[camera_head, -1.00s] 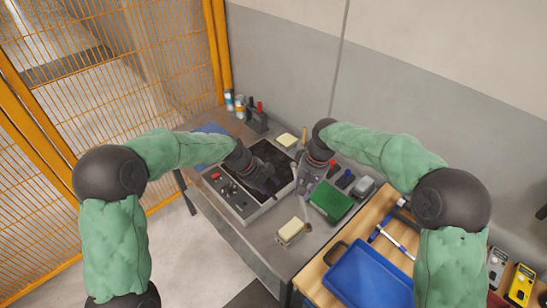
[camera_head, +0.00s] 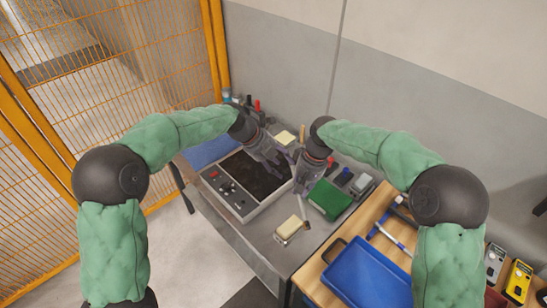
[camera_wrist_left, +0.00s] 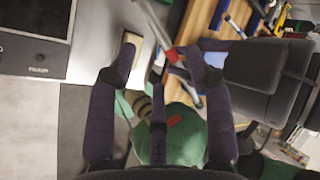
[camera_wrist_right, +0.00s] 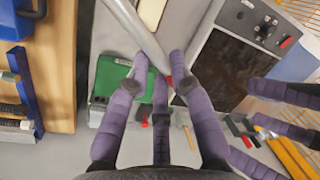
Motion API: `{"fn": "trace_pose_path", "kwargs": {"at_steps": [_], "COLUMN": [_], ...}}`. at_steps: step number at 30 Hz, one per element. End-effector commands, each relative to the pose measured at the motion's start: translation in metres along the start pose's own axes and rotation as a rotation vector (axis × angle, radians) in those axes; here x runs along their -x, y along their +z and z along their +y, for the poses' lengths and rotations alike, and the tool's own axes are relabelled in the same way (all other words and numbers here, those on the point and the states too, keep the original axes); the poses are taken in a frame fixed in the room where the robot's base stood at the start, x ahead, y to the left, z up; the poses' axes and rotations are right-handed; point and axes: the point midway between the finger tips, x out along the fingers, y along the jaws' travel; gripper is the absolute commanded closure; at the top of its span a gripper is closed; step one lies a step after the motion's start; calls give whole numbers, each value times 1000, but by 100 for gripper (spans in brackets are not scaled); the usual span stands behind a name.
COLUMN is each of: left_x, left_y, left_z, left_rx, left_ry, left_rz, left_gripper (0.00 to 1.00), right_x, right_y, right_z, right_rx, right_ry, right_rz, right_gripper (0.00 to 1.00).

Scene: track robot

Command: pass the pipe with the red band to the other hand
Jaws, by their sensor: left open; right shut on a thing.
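The pipe is a pale grey tube with a red band. In the right wrist view the pipe (camera_wrist_right: 136,32) slants down between the fingers of my right gripper (camera_wrist_right: 155,75), which is shut on it; the band is partly hidden by a finger. In the left wrist view the pipe (camera_wrist_left: 156,22) and its red band (camera_wrist_left: 173,54) show beyond the fingertips of my left gripper (camera_wrist_left: 156,68), which is open and empty. In the head view my left gripper (camera_head: 277,158) is close beside my right gripper (camera_head: 306,178), above the bench; the pipe is hard to make out there.
Below is a grey bench with a control unit (camera_head: 222,187) that has a dark panel and knobs. A green box (camera_head: 329,200) and a yellowish block (camera_head: 289,228) lie near my right gripper. A blue tray (camera_head: 365,278) stands on the wooden top. An orange mesh fence (camera_head: 120,80) is at left.

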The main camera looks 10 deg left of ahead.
Motion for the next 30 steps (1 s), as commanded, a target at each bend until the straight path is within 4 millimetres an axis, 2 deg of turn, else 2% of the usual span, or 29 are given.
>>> {"fn": "trace_pose_path", "kwargs": {"at_steps": [6,12,18,27,30], "left_x": [-38,-63,-74,-76,-76], "left_y": [-1,0,0,0,0], "left_z": [0,0,0,0,0], "left_rx": [0,0,0,0,0], "left_ry": [2,1,0,0,0], "left_rz": [3,1,0,-1,-1], "left_gripper": [49,49,49,49,77], "right_x": [1,1,1,1,1], "right_y": [0,0,0,0,0], "right_z": [0,0,0,0,0], "right_rx": [0,0,0,0,0], "right_ry": [0,0,0,0,0], "right_rz": [1,1,1,1,1], "right_gripper": [100,100,100,100,100]}}
